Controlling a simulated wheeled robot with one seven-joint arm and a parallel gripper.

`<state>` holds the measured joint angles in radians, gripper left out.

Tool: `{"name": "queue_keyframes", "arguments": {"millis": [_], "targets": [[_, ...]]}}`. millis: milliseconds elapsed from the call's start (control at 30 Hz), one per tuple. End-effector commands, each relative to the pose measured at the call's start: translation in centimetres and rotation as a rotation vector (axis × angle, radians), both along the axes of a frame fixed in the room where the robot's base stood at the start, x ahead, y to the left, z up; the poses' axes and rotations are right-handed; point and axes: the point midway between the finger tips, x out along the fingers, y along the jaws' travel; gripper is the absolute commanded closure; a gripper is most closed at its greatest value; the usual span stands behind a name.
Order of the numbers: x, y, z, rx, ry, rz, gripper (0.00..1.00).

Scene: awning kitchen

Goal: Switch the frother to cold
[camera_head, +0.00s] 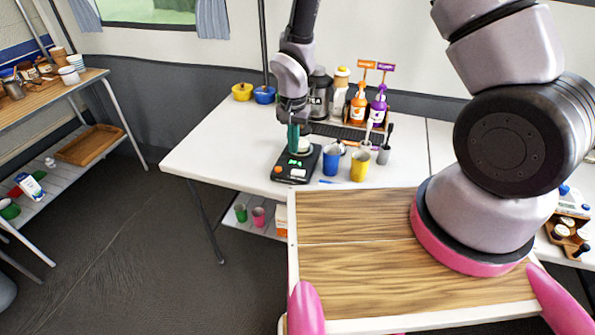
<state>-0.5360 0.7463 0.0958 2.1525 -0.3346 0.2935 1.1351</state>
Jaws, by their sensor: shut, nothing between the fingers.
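A small black device with a lit green display and an orange button stands on the white table (215,150); I take it to be the frother (291,172). Whether the fingertips touch the device cannot be told. The markings on its buttons are too small to read, and the fingers hide part of its top.
A blue cup (331,160) and a yellow cup (359,166) stand close to the right of the device. Behind are a dark canister (319,95), an orange bottle (358,106) and a purple bottle (377,111).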

Motion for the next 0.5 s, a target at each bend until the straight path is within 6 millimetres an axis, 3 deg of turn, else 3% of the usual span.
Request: {"name": "queue_keyframes", "arguments": {"millis": [500], "targets": [[0.0,0.0,1.2,0.0,0.0,0.0,1.0]]}}
